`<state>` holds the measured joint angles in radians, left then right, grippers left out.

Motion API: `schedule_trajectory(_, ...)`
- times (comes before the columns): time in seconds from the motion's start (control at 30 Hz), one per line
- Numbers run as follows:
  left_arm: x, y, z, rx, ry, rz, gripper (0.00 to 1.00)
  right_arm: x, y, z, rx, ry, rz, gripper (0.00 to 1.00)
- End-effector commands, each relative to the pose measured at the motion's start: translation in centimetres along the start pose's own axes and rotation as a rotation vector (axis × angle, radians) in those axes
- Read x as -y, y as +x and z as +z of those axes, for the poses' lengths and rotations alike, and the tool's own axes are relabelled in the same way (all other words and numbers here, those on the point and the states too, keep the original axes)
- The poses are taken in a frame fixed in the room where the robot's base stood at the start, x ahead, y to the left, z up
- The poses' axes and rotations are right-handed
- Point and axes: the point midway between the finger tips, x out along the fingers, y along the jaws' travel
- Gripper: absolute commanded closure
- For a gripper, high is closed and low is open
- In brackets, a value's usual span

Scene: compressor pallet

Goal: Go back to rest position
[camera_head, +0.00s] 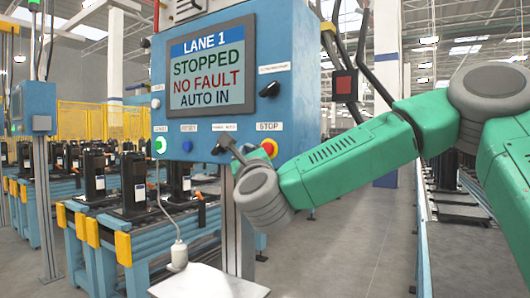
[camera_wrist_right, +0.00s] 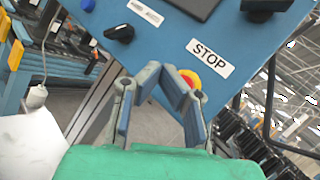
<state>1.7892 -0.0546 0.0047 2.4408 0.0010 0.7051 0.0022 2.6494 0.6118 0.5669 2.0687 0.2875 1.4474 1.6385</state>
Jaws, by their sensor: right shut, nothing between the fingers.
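My right gripper (camera_head: 226,142) is at the lower part of the blue control panel (camera_head: 285,100), its arm coming in from the right. In the right wrist view its two fingers (camera_wrist_right: 160,72) lean together at the tips, shut and empty. The yellow and red stop button (camera_head: 269,147) is just right of the gripper; in the wrist view the button (camera_wrist_right: 191,79) is partly hidden behind a finger. A black selector knob (camera_wrist_right: 119,33) sits on the panel apart from the fingers. I cannot tell whether the fingertips touch the panel. My left gripper is not in view.
The panel screen (camera_head: 212,68) reads STOPPED, NO FAULT, AUTO IN. A lit green button (camera_head: 160,144) is at the panel's left. Conveyors with black units stand left; floor is clear right of centre.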

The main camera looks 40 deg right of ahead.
Motion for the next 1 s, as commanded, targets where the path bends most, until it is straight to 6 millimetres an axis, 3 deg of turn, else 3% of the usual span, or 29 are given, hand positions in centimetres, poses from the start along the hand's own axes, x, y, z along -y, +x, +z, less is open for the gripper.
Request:
schedule_trajectory(0.43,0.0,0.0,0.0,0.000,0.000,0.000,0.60,0.0,0.0,-0.1,-0.001,-0.001,0.001,1.00)
schedule_trajectory(0.57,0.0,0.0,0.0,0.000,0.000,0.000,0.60,-1.7,-0.4,-1.3,-0.009,-0.067,0.041,1.00)
schedule_trajectory(0.67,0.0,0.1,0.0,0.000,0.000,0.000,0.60,-5.5,-1.7,-4.3,-0.024,-0.220,0.136,1.00)
schedule_trajectory(0.77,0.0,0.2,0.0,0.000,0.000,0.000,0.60,-10.5,-4.1,-8.8,-0.031,-0.447,0.284,1.00)
schedule_trajectory(0.9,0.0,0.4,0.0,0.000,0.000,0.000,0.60,-16.8,-9.2,-16.1,-0.013,-0.781,0.521,1.00)
schedule_trajectory(1.0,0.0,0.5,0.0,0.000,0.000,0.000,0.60,-20.1,-13.8,-21.4,0.025,-1.004,0.702,1.00)
